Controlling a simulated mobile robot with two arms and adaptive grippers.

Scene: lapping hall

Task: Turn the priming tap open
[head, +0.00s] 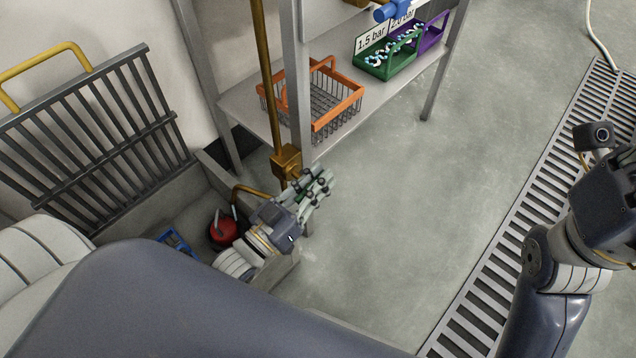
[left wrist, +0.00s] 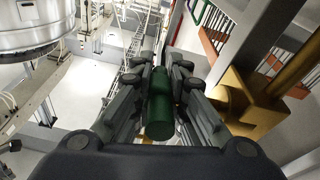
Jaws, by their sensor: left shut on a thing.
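The priming tap (head: 286,163) is a brass block on a vertical brass pipe (head: 262,70) by the rack's leg. Its brass body shows large at the right in the left wrist view (left wrist: 250,105). My left gripper (head: 318,184) is just right of and below the brass body in the head view. In the left wrist view it (left wrist: 158,88) is shut around a dark green cylindrical grip (left wrist: 159,112), apparently the tap's handle. The grip's join to the brass is hidden. My right arm's wrist (head: 608,195) is at the right edge, and its fingertips do not show.
A metal rack shelf (head: 335,60) holds an orange basket (head: 338,103), a green crate (head: 385,62) and a purple crate (head: 432,36). A sump with a red object (head: 223,231) and a raised grate (head: 95,140) lie left. The floor right is clear beside a drain grating (head: 520,235).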

